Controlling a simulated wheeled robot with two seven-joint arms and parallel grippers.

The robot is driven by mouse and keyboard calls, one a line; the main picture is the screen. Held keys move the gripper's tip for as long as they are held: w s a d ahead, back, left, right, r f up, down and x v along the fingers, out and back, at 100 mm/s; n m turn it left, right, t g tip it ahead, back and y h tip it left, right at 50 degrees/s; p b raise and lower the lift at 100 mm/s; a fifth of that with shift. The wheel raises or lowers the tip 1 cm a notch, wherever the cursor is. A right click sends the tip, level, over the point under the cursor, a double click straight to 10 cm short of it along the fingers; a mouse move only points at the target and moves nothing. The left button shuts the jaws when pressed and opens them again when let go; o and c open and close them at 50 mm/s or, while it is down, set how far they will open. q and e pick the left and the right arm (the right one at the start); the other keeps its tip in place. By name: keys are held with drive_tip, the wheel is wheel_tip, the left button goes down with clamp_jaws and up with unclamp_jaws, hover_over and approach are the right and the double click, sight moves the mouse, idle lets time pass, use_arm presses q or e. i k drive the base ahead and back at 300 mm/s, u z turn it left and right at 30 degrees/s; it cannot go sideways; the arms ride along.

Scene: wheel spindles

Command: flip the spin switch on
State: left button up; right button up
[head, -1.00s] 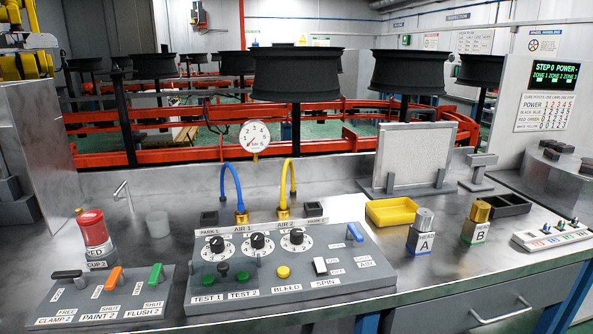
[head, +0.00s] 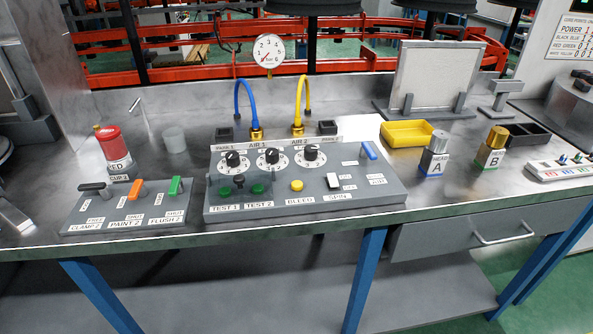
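The spin switch (head: 333,181) is a small white lever on the front right of the grey control panel (head: 390,192), just above the SPIN label (head: 337,197). Small labels stand to its right, too small to read, and I cannot tell from the lever which setting it is in. Nothing covers the switch. Neither of my grippers can be made out in the head view.
Left of the switch are a yellow bleed button (head: 297,186), green test buttons and several black knobs. A blue-handled lever (head: 369,150) stands behind right. A smaller lever panel (head: 120,218) lies left. Air hoses and a gauge (head: 268,50) rise behind.

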sight(332, 177)
drive_tip(key=u, duration=0.15)
drive_tip(key=k, duration=0.8)
drive_tip(key=u, duration=0.65)
drive_tip(key=i, duration=0.5)
drive_tip(key=u, duration=0.05)
